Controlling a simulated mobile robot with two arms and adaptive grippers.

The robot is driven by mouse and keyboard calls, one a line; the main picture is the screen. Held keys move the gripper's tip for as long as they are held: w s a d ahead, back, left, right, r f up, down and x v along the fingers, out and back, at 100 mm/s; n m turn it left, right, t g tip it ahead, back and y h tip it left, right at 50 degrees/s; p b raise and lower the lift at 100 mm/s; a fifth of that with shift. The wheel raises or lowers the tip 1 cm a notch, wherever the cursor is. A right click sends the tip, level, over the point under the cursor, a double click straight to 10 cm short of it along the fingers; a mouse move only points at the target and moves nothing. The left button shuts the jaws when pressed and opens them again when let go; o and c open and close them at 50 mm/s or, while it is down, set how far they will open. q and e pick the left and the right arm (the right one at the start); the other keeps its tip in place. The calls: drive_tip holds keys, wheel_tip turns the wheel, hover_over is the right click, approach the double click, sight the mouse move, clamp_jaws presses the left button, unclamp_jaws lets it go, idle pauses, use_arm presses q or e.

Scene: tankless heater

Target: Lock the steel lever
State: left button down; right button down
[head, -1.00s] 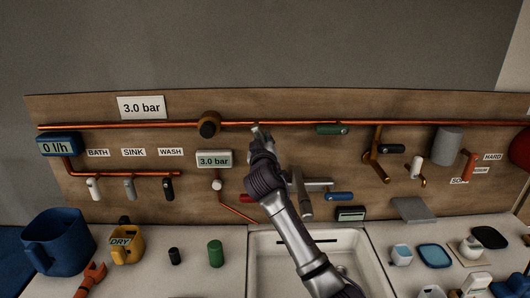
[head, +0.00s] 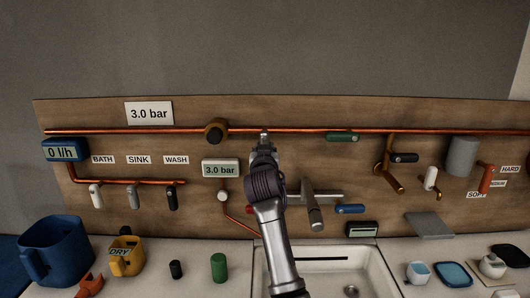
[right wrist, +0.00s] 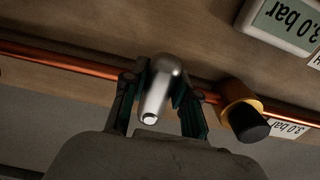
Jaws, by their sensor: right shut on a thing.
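The steel lever (right wrist: 160,90) is a short, rounded silver handle in front of the copper pipe. In the right wrist view it sits between the two dark fingers of my right gripper (right wrist: 158,105), which is shut on it. In the head view my right gripper (head: 264,140) reaches up to the copper pipe from below, and the fingers and wrist mostly hide the lever. The lever's mount on the pipe is hidden. My left gripper is not in view.
The copper pipe (head: 300,131) runs along the wooden board. A brass fitting with a black knob (head: 216,132) is left of my gripper, and a green handle (head: 342,137) is to the right. Below are a 3.0 bar display (head: 220,168) and the sink (head: 325,262).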

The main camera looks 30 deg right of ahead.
drive_tip(key=c, duration=0.9)
unclamp_jaws()
drive_tip(key=v, duration=1.2)
